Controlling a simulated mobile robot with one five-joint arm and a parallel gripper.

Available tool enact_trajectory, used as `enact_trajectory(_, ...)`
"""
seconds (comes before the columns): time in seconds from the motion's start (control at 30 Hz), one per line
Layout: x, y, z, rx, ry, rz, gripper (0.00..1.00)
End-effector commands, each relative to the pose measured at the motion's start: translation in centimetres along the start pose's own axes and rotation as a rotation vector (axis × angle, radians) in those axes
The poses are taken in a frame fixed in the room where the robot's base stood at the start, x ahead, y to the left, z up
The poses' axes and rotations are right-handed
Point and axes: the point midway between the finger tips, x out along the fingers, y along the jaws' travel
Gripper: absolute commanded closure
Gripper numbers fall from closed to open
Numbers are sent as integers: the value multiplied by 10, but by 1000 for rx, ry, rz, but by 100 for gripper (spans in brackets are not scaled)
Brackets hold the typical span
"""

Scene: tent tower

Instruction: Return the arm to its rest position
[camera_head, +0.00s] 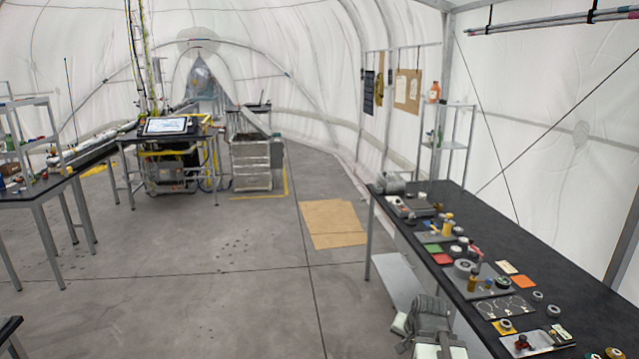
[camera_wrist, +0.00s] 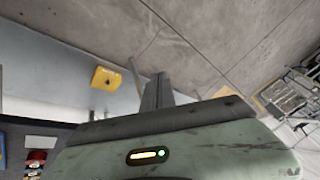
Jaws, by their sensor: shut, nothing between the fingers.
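My arm (camera_head: 428,325) shows at the bottom of the head view, folded low beside the left edge of the long black workbench (camera_head: 590,300). In the wrist view my gripper (camera_wrist: 157,92) shows as dark narrow fingers close together, shut and empty. Below it a pale green housing with a small yellow and green light fills the lower middle. The fingers point toward the grey floor and touch nothing that I can make out. The gripper's tips cannot be told apart in the head view.
The bench holds several small parts, rolls and coloured cards near my arm. A tan mat (camera_head: 333,223) lies on the open concrete floor (camera_head: 200,290). A screen table (camera_head: 166,127) and a wire crate (camera_head: 251,163) stand farther back. Another bench (camera_head: 60,172) is at left.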

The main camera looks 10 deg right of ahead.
Motion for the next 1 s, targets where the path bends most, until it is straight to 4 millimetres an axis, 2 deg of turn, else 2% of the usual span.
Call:
enact_trajectory(0.03,7,-36,28,-89,-39,-9,100)
enact_trajectory(0.1,11,-75,62,-203,-90,-12,100)
enact_trajectory(0.2,13,-115,110,-353,-160,-8,100)
enact_trajectory(0.3,11,-137,152,-492,-229,12,100)
enact_trajectory(0.37,6,-133,171,-576,-288,45,100)
enact_trajectory(0.4,2,-120,174,-613,-329,74,100)
enact_trajectory(0.47,-2,-109,180,-662,-379,101,100)
enact_trajectory(0.57,-7,-104,190,-717,-427,115,100)
enact_trajectory(1.0,-6,-104,189,-724,-425,110,100)
